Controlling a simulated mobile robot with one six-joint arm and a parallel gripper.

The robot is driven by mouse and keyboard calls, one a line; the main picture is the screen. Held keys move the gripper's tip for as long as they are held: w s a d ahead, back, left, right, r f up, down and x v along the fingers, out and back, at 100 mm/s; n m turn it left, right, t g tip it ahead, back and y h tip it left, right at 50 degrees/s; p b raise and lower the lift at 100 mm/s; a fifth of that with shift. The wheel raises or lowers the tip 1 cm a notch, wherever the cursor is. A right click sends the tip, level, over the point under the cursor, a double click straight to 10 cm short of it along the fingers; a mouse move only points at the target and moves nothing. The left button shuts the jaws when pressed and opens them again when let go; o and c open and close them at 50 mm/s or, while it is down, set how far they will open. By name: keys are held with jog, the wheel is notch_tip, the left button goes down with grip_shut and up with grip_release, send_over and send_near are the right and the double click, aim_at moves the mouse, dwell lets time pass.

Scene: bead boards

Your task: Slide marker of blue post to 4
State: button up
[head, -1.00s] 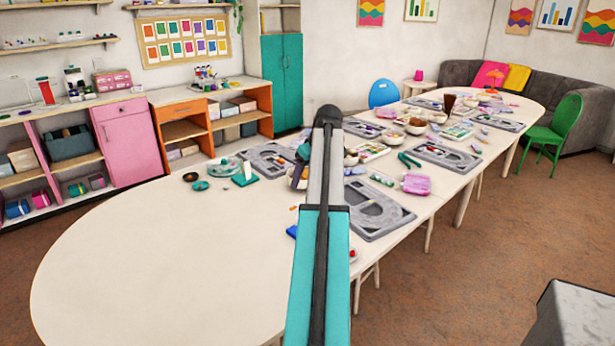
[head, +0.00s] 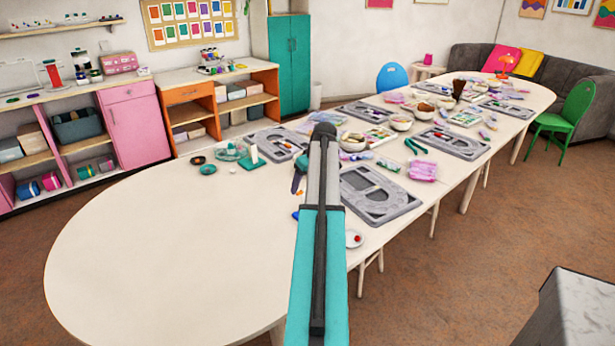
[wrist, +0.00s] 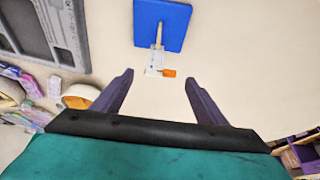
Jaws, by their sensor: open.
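In the wrist view a blue square base (wrist: 176,24) carries a thin wooden post (wrist: 158,36). A small white plate with faint marks (wrist: 153,62) and an orange marker (wrist: 169,73) show at the post's near end. The numbers are too small to read. My gripper (wrist: 159,78) is open and empty, with its two purple fingers on either side of the marker in the picture and apart from it. In the head view my arm hides most of the post; a bit of the blue base (head: 296,215) shows left of it.
A grey bead board (head: 405,207) lies right of my arm, with bowls and more boards farther along the table. A teal stand (head: 251,166) and small dishes stand to the left. The near left tabletop (head: 150,240) is clear.

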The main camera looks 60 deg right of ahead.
aim_at(303, 199)
jog(key=shift+x, duration=0.9)
jog(key=c, duration=1.1)
jog(key=shift+f+b, duration=0.9)
jog(key=shift+f, duration=1.5)
jog(key=o, duration=1.1)
jog(key=shift+r, duration=0.15)
jog(key=b+v, duration=0.1)
jog(key=v, duration=1.2)
jog(key=shift+a+r, duration=0.1)
jog(key=shift+r, duration=0.15)
